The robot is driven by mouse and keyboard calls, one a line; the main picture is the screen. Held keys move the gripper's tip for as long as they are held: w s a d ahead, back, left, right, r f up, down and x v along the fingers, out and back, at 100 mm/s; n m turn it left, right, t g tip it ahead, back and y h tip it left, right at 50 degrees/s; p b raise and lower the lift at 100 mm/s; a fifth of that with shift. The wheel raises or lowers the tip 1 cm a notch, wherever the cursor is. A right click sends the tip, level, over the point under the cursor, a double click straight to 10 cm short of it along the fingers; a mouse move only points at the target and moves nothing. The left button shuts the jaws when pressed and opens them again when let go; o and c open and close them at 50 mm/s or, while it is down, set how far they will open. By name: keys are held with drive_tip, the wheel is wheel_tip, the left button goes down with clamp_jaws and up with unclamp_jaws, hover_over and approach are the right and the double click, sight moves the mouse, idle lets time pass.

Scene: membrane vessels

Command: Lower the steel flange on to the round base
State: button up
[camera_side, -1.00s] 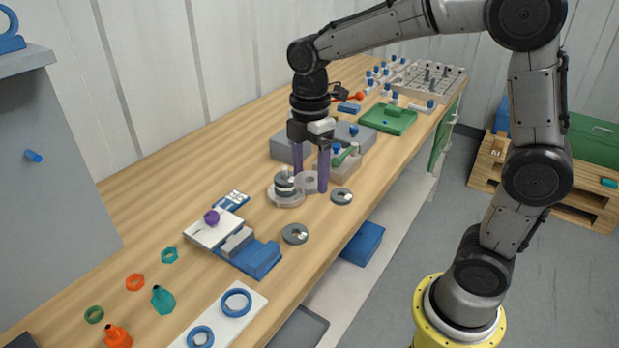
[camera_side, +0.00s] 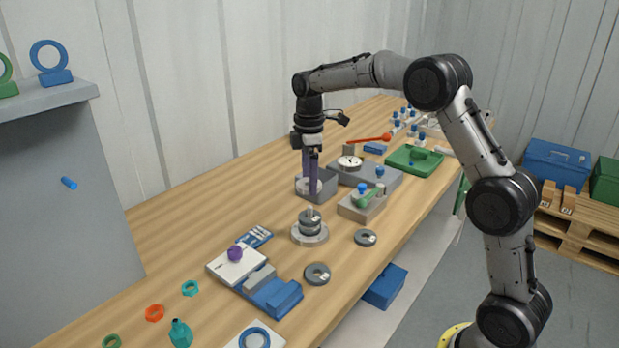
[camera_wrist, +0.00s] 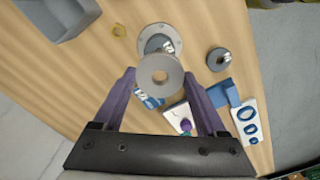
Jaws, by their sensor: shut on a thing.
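The steel flange (camera_wrist: 143,75), a pale grey disc with a centre hole, is between the two purple fingers of my gripper (camera_wrist: 160,77), which is shut on it. In the side view the flange (camera_side: 305,187) and my gripper (camera_side: 312,187) appear behind the round base and overlap a grey open box. The round base (camera_side: 310,240) is a light disc on the table, with a stack of darker rings (camera_side: 310,222) and an upright peg on it. In the wrist view the base (camera_wrist: 152,32) lies beyond the flange, which hides part of it and its stack.
The grey open box (camera_side: 329,184) stands close to my gripper in the side view. A grey block with a green handle (camera_side: 365,200), a blue fixture (camera_side: 277,298) and a green tray (camera_side: 411,160) stand nearby.

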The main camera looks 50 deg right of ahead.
sight(310, 206)
drive_tip(key=shift+d+f, duration=0.1)
drive_tip(key=shift+f, duration=3.85)
drive_tip(key=o, duration=1.6)
drive_tip(key=shift+f, duration=0.1)
drive_tip(key=shift+r, duration=7)
